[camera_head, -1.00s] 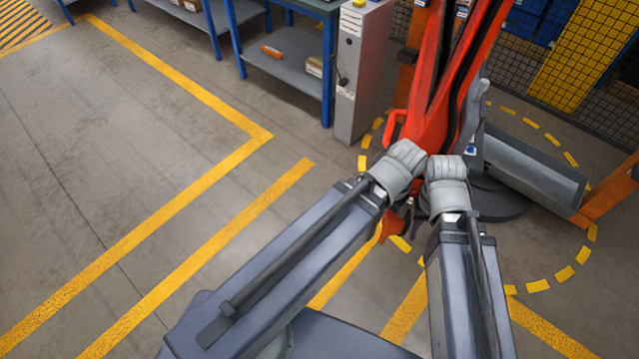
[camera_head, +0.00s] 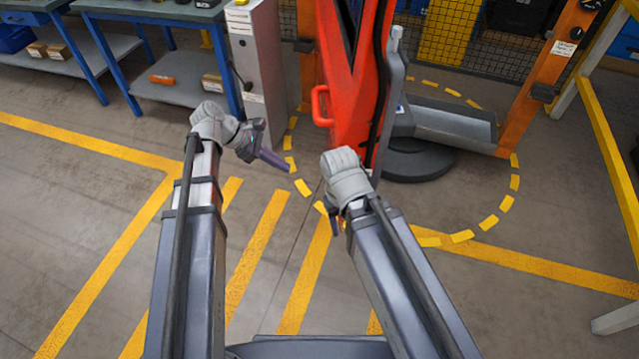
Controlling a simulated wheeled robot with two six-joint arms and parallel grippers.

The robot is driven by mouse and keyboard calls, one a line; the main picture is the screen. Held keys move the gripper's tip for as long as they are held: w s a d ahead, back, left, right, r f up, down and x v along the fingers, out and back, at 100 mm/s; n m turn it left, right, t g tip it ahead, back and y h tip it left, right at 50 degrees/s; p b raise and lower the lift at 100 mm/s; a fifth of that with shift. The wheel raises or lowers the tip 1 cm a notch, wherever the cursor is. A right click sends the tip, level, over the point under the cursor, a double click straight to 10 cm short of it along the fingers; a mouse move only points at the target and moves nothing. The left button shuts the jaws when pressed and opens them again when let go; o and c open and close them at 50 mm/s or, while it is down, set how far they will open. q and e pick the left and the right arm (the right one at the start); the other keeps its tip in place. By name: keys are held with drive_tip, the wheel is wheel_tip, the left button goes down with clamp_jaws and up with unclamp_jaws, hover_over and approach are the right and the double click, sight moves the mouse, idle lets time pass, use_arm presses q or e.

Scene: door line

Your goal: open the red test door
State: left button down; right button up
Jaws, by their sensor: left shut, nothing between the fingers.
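The red test door (camera_head: 347,100) stands upright ahead, a little right of centre, with its upper part cut off by the picture's top edge. Its red loop handle (camera_head: 320,106) sticks out on the door's left side. My left gripper (camera_head: 272,160) is left of the handle and lower in the picture, apart from it. Its fingers are shut and empty, pointing right. My right arm's wrist (camera_head: 345,178) is below the door in the picture. Only a small dark part of the right gripper (camera_head: 334,222) shows, and its fingers are mostly hidden.
A grey cabinet (camera_head: 256,60) stands left of the door, beside blue-legged benches (camera_head: 180,90). Orange posts (camera_head: 545,75), a mesh fence and a grey trough (camera_head: 445,125) stand on the right. A yellow dashed ring (camera_head: 505,203) circles the door's base. The floor at left is clear.

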use_arm(q)
drive_tip(key=w+d+f+n+b, duration=0.1)
drive_tip(key=d+f+b, duration=0.5)
drive_tip(key=d, duration=0.4)
drive_tip(key=shift+w+d+f+b, duration=0.15)
drive_tip(key=shift+w+f+b, duration=0.2)
drive_tip(key=shift+b, duration=0.15)
